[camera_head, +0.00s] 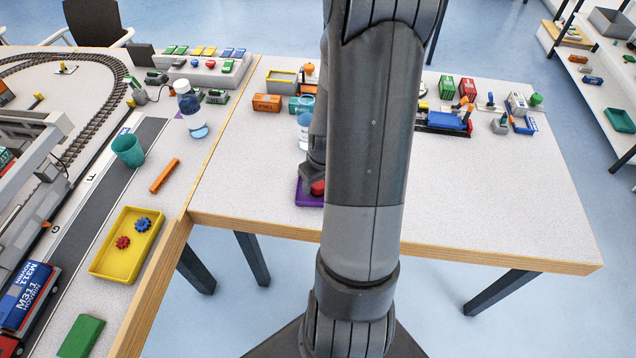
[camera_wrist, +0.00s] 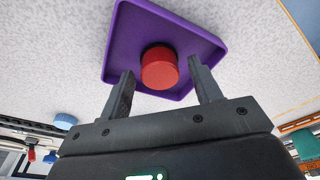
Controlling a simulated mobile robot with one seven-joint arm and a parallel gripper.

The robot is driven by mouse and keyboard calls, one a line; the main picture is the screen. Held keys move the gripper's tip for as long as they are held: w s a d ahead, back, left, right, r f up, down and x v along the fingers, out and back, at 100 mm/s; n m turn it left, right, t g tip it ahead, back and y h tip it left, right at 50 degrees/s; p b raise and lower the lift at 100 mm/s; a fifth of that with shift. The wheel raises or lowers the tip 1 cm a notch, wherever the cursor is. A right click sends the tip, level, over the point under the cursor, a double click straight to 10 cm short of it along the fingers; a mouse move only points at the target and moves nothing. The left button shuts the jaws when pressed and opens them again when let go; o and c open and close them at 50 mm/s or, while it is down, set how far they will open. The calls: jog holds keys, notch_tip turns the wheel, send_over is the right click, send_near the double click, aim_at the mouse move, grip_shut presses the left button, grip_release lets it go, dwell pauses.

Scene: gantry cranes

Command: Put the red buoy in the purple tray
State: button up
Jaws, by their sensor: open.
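The purple tray (camera_head: 306,196) lies on the right-hand table near its front edge, mostly hidden behind my arm in the head view. In the wrist view the tray (camera_wrist: 192,32) shows more fully, with a low raised rim. The red buoy (camera_wrist: 159,69), a short round red piece, is inside the tray's outline, near the rim closest to my gripper. The buoy (camera_head: 318,188) is partly covered in the head view. My gripper (camera_wrist: 160,82) is open, with one finger on each side of the buoy and gaps showing. I cannot tell whether the buoy touches the tray floor.
A clear bottle (camera_head: 304,125) stands behind the tray. An orange container (camera_head: 267,103) and a yellow bin (camera_head: 281,80) are at the back left. A blue machine (camera_head: 444,122) stands right of my arm. The table's front right is clear.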

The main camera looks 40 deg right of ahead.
notch_tip(320, 180, up, 11)
jog(key=s, duration=0.2)
jog(key=s+a+r+t, duration=0.2)
jog(key=s+a+r, duration=0.2)
jog(key=a+r, duration=0.5)
jog(key=s+a+r+t, duration=0.1)
jog(key=s+a+r, duration=0.3)
jog(key=a+r, duration=0.6)
jog(key=shift+s+a+r+t, duration=0.25)
jog(key=shift+s+r+t, duration=0.15)
jog(key=shift+r, duration=0.15)
